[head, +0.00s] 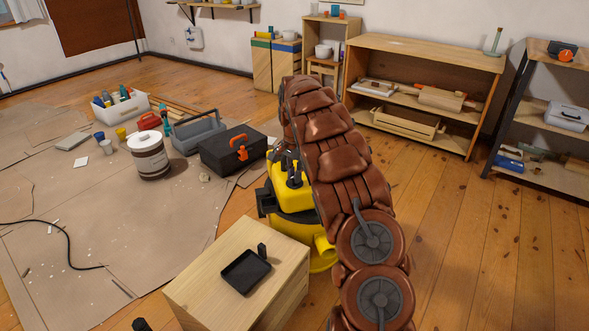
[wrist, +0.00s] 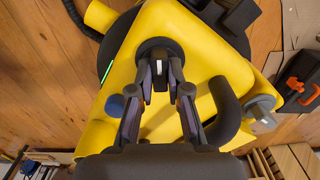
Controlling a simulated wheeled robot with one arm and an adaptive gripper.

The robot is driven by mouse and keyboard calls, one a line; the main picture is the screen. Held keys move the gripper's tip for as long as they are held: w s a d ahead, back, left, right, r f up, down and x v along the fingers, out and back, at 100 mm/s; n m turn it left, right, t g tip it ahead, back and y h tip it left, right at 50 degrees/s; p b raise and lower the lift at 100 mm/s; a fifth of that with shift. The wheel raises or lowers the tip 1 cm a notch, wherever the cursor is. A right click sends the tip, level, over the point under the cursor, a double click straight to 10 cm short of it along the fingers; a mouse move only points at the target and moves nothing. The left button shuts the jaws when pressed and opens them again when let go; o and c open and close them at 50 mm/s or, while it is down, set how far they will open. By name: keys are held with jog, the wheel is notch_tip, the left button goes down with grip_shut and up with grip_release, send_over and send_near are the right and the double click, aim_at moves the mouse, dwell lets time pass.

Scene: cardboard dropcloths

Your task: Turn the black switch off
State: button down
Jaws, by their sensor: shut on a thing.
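The yellow vacuum-like machine (head: 292,197) stands on the wood floor behind the small wooden cabinet, partly hidden by my brown arm. Its yellow top (wrist: 205,55) fills most of the wrist view. There, the black switch (wrist: 159,72) rises from a dark round base on this top. My gripper (wrist: 160,84) comes from below in the wrist view, with one finger on each side of the switch. The fingers are shut on it. In the head view my gripper is small and dark above the machine's top, and the switch cannot be made out.
On the machine, a curved black handle (wrist: 229,112) and a grey knob (wrist: 262,105) lie right of my fingers; a blue knob (wrist: 116,104) lies left. A black toolbox (head: 233,150) stands nearby. The wooden cabinet (head: 205,275) with a black tray (head: 245,271) stands in front.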

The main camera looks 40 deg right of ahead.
jog(key=n+p, duration=0.1)
jog(key=p, duration=0.1)
jog(key=n+p, duration=0.1)
jog(key=shift+a+r+n+p, duration=0.15)
jog(key=shift+r+n+p, duration=0.05)
jog(key=shift+n+p, duration=1.3)
jog(key=shift+n, duration=0.1)
jog(key=n+p, duration=0.2)
jog(key=n, duration=0.1)
jog(key=shift+f+n+p, duration=0.15)
jog(key=shift+n+p, duration=0.55)
jog(key=shift+n, duration=0.5)
jog(key=c, duration=1.1)
grip_release()
